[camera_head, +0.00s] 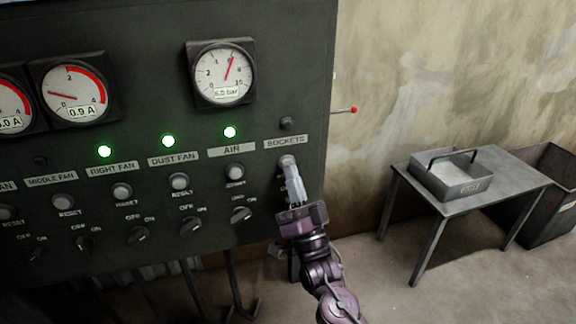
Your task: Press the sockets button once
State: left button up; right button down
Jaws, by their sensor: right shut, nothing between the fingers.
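The control panel (255,122) is dark grey-green, with a SOCKETS label (286,142) at its right side. The lamp above that label (287,123) is dark. The round pale sockets button (286,160) sits just below the label. My right gripper (291,168) is shut and empty, its fingertips pointing up at the button's lower part. They overlap it in the view; I cannot tell whether they touch it. The fingers and wrist hide the sockets column's lower part, including most of its switch. My left gripper is not in view.
The AIR, DUST FAN and RIGHT FAN columns to the left have lit green lamps (230,132), reset buttons (235,172) and rotary switches (241,214). A small table (510,164) with a metal tray (466,191) stands at right, beside a dark bin (549,221).

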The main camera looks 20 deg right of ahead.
jog(key=shift+w, duration=0.45)
dwell(0.6)
jog(key=shift+s, duration=0.9)
jog(key=s+p, duration=0.2)
jog(key=s, duration=0.3)
jog(key=shift+d, duration=0.1)
dwell(0.7)
